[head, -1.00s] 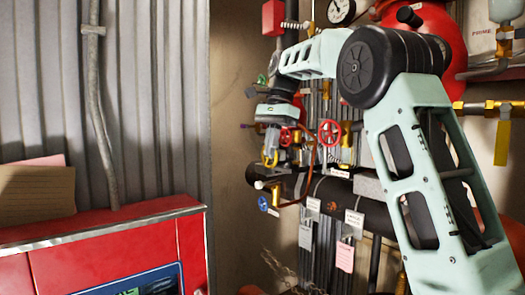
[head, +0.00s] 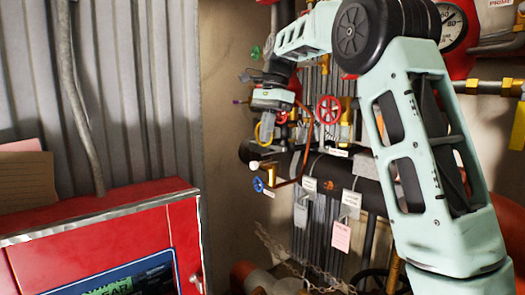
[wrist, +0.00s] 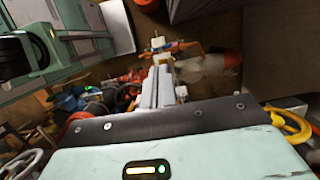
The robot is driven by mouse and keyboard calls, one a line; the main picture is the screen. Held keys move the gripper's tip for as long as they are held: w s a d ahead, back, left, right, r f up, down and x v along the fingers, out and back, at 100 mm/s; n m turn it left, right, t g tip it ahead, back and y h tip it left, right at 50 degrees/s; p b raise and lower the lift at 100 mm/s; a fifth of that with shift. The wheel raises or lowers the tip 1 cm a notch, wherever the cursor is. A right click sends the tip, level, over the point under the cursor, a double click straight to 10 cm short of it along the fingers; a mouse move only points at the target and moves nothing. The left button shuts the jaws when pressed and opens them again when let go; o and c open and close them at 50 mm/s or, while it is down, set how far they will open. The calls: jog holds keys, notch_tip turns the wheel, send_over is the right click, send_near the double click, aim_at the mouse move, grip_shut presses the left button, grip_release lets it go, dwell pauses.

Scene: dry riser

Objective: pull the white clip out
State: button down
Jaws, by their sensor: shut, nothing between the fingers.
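A small white piece (head: 254,165), which looks like the white clip, sits at the left end of a brass fitting (head: 268,173) above a blue handwheel (head: 258,184). A white piece (wrist: 157,42) also shows beyond the fingertips in the wrist view; I cannot tell for certain that it is the clip. My gripper (head: 267,140) points down above the brass fitting, apart from the white piece. In the wrist view my gripper (wrist: 160,72) has its pale fingers together with nothing between them.
A dark horizontal pipe (head: 340,172) runs behind the fitting, with a red handwheel (head: 329,110) and hanging tags (head: 341,236) close by. A yellow ring (head: 259,133) is beside the gripper. A red cabinet (head: 110,235) stands at the front left.

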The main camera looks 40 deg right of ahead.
aim_at(253, 164)
jog(key=shift+p+x, duration=0.45)
jog(key=shift+x, duration=2.15)
jog(key=shift+a, duration=1.55)
jog(key=shift+r+p, duration=0.1)
jog(key=shift+p, duration=0.2)
jog(key=shift+r+p, duration=0.55)
jog(key=p+v, duration=0.8)
jog(key=shift+d+r, duration=0.3)
jog(key=shift+f, duration=0.1)
